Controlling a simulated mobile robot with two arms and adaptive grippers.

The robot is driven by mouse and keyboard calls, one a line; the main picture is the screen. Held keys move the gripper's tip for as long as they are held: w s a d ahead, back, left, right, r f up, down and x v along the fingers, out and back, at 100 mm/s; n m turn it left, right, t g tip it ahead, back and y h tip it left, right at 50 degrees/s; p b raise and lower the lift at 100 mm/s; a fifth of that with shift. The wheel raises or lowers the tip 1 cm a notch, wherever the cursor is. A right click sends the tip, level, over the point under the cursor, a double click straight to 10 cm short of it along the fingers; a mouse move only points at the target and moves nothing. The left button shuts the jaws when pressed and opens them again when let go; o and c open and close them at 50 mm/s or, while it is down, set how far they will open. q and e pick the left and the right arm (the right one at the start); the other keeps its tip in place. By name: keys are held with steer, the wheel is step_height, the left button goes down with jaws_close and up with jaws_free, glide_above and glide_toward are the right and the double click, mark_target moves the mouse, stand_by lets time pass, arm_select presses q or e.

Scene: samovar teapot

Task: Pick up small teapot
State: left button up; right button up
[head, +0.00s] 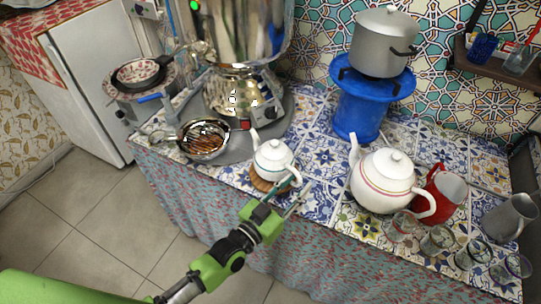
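The small white teapot (272,160) stands upright on a round brown trivet (260,183) near the front edge of the tiled counter, with its spout toward the back left. My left gripper (299,187) is just in front and to the right of it, by the handle side. Its two thin fingers are apart, with nothing clearly held between them. I cannot tell whether a finger touches the handle. My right gripper is not in view.
A large white teapot (382,181) stands to the right, beside a red jug (444,194) and several glasses (438,240). A pan (204,139) and a big shiny samovar (238,60) are on the left. A blue stand (358,112) carries a grey pot (383,43).

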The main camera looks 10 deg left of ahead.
arm_select(q)
steer(key=shift+x, duration=1)
steer(key=shift+a+f, duration=0.1)
jaws_close()
steer(key=shift+r, duration=0.25)
